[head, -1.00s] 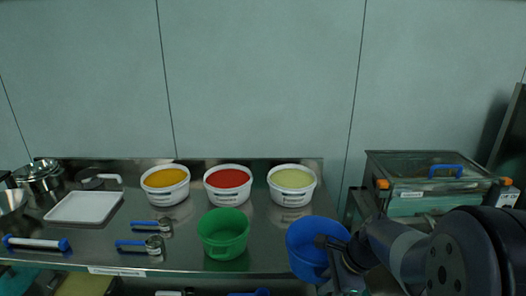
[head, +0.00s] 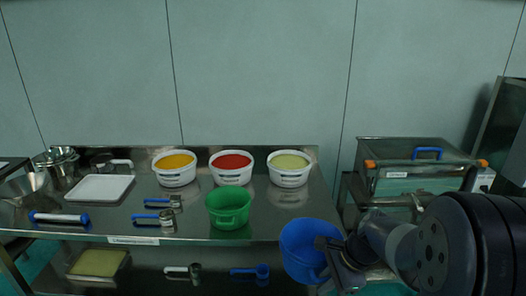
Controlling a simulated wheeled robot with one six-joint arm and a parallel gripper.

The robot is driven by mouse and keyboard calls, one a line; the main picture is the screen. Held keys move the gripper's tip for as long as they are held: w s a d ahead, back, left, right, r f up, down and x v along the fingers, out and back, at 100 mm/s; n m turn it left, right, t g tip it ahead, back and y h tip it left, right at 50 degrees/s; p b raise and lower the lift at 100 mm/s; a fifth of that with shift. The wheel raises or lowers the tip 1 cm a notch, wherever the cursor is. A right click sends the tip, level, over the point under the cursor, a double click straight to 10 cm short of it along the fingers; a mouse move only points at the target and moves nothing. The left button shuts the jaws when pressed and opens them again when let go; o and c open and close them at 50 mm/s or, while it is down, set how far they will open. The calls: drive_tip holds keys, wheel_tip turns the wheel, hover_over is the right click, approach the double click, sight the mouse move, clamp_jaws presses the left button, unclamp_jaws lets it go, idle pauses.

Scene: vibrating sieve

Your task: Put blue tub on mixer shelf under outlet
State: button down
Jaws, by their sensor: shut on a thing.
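The blue tub (head: 302,252) is in the head view at lower middle right, tilted, just off the table's front right corner. My gripper (head: 326,252) is shut on the tub's right side and holds it in the air. The arm comes in from the right and hides part of the scene behind it. A machine with a clear-sided box, a blue handle and orange latches (head: 420,165) stands at the right. I cannot tell whether it is the mixer, and no outlet or shelf under one can be made out.
A steel table (head: 130,222) holds a green tub (head: 229,209), white tubs of orange (head: 174,168), red (head: 231,167) and pale green (head: 289,168) contents, a white tray (head: 99,188) and blue-handled scoops (head: 157,216). A lower shelf (head: 210,277) holds more tools. The table's right edge lies close to the blue tub.

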drive_tip(key=w+f+n+g+h, duration=0.1)
drive_tip(key=w+f+n+g, duration=0.1)
drive_tip(key=f+n, duration=0.5)
drive_tip(key=w+f+n+g+h, duration=0.1)
drive_tip(key=f+n+g, duration=0.2)
drive_tip(key=f+n, duration=0.4)
drive_tip(key=shift+w+d+n+g, duration=0.2)
drive_tip(key=shift+w+n+g, duration=0.2)
drive_tip(key=shift+n, duration=0.4)
